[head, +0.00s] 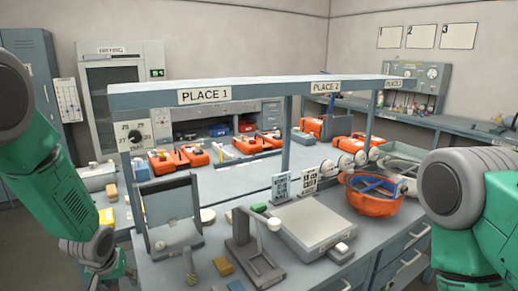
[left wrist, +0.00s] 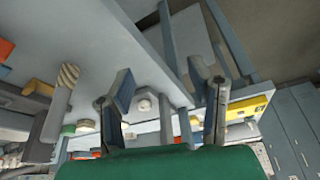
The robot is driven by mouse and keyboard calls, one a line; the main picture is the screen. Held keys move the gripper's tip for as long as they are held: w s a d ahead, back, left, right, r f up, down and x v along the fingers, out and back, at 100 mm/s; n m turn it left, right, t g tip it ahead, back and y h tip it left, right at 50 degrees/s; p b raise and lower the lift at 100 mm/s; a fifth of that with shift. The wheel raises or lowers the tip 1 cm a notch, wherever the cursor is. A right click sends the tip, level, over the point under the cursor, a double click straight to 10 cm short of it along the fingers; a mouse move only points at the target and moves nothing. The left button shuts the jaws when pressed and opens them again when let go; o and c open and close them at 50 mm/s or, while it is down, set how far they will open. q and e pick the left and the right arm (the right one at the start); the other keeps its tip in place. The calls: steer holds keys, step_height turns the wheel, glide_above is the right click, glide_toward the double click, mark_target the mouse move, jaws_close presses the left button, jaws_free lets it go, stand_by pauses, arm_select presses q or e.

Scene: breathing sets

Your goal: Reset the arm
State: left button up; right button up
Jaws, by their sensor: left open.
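My left arm (head: 55,190) is green and grey and hangs down along the left edge of the head view. My left gripper shows best in the left wrist view (left wrist: 160,82), with its two fingers spread apart and nothing between them. It is beside the left end of the workbench (head: 190,268), and its fingertips are hard to make out in the head view. My right arm (head: 455,190) is bent at the right edge of the head view. Its gripper is outside both views.
Close by on the bench are a grey stand (head: 170,210), a small post fixture (head: 250,250), a flat grey box (head: 312,225) and an orange bowl (head: 372,203). An overhead shelf (head: 260,90) marked PLACE 1 and PLACE 2 spans the bench. Floor shows at far left.

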arm_select(q)
steer(key=s+d+f+m+g, duration=0.1)
steer(key=s+d+f, duration=0.1)
steer(key=s+f, duration=0.55)
steer(key=s+d+f+g, duration=0.15)
steer(key=s+f, duration=0.25)
steer(key=s, duration=0.7)
steer(key=s+d+f+m+g+h, duration=0.1)
steer(key=s+d, duration=0.1)
steer(key=s, duration=0.7)
steer(key=s+d+m+g, duration=0.1)
steer(key=s+d, duration=0.1)
steer(key=s, duration=0.8)
steer(key=w+d+f+t+b, duration=0.1)
steer(key=w+f+b, duration=0.2)
steer(key=f+b, duration=0.8)
steer(key=shift+w+f+m+b, duration=0.15)
steer(key=shift+m+b, duration=0.15)
steer(key=shift+b, duration=0.3)
arm_select(e)
step_height(320, 180, down, 13)
steer(key=d, duration=0.1)
steer(key=shift+w+d+r, duration=0.15)
steer(key=shift+w, duration=0.05)
arm_select(q)
steer(key=shift+a, duration=0.1)
